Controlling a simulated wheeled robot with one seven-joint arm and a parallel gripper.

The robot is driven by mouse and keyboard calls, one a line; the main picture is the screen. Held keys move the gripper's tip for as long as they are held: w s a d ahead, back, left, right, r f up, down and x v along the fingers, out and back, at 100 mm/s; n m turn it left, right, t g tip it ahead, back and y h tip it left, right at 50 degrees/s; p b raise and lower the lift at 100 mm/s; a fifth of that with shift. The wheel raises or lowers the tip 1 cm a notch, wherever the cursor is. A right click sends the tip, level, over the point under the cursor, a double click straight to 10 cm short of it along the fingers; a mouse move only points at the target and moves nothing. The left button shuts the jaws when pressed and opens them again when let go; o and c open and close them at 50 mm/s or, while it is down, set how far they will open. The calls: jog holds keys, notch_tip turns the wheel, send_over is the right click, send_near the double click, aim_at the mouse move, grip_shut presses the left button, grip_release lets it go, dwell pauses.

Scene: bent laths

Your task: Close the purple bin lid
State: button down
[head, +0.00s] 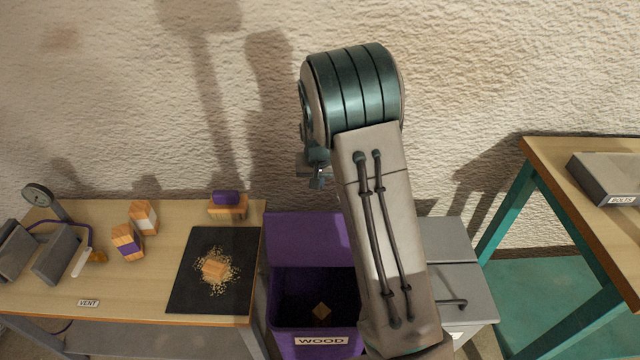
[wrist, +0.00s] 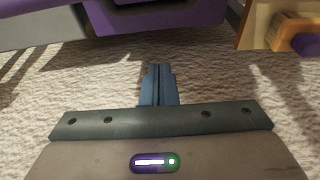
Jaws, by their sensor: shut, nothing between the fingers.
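The purple bin (head: 283,318), labelled WOOD, stands on the floor between the workbench and a grey cabinet. Its lid (head: 300,238) is open, tilted up at the back towards the wall. My arm hides the bin's right side. My gripper (head: 318,184) is above and behind the raised lid, near the wall, apart from it. In the wrist view my gripper (wrist: 158,70) has its fingers together and empty, with purple bin parts (wrist: 155,20) at the top edge.
The grey cabinet (head: 450,240) is right of the bin. A teal-legged table (head: 570,170) stands far right.

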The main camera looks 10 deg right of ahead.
notch_tip(320, 180, down, 7)
jog(key=s, duration=0.2)
jog(key=shift+a+p, duration=0.2)
jog(key=shift+p, duration=0.15)
jog(key=shift+d, duration=0.1)
dwell(0.4)
